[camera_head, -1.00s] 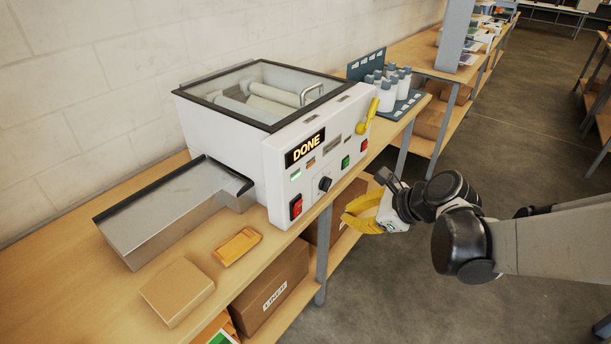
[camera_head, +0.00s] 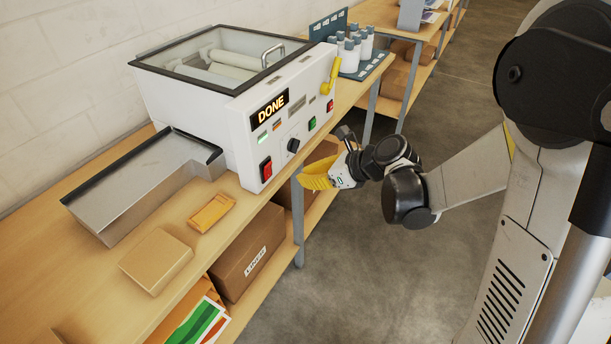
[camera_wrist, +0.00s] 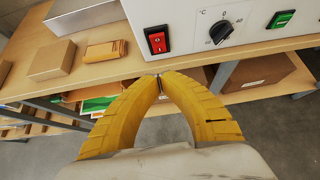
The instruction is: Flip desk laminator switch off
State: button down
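The white desk laminator (camera_head: 225,120) stands on the wooden bench, its display reading DONE. Its red rocker switch (camera_head: 265,169) is low on the front panel's left side. In the wrist view the red switch (camera_wrist: 157,40) is just beyond and above my fingertips, with a gap between. My gripper (camera_head: 306,182) is in front of the panel, right of and slightly below the switch. In the wrist view its yellow fingers (camera_wrist: 160,78) meet at the tips, with nothing visible between them.
A black dial (camera_head: 293,145) and a green switch (camera_head: 311,123) are right of the red switch. A yellow lever (camera_head: 331,77) is at the panel's right end. A metal tray (camera_head: 140,185), orange packet (camera_head: 212,212) and cardboard box (camera_head: 156,261) lie left.

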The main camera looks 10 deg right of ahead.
aim_at(268, 174)
jog(key=b+x, duration=0.1)
jog(key=x, duration=0.2)
jog(key=r+x, duration=0.1)
jog(key=x, duration=0.2)
jog(key=a+b+x, duration=0.1)
jog(key=x, duration=0.1)
jog(key=shift+w+a+b, duration=0.25)
jog(key=shift+w+b, duration=0.05)
jog(key=shift+w, duration=0.2)
jog(key=shift+w+a+r, duration=0.2)
jog(key=shift+w+a, duration=0.1)
jog(key=shift+a, duration=0.1)
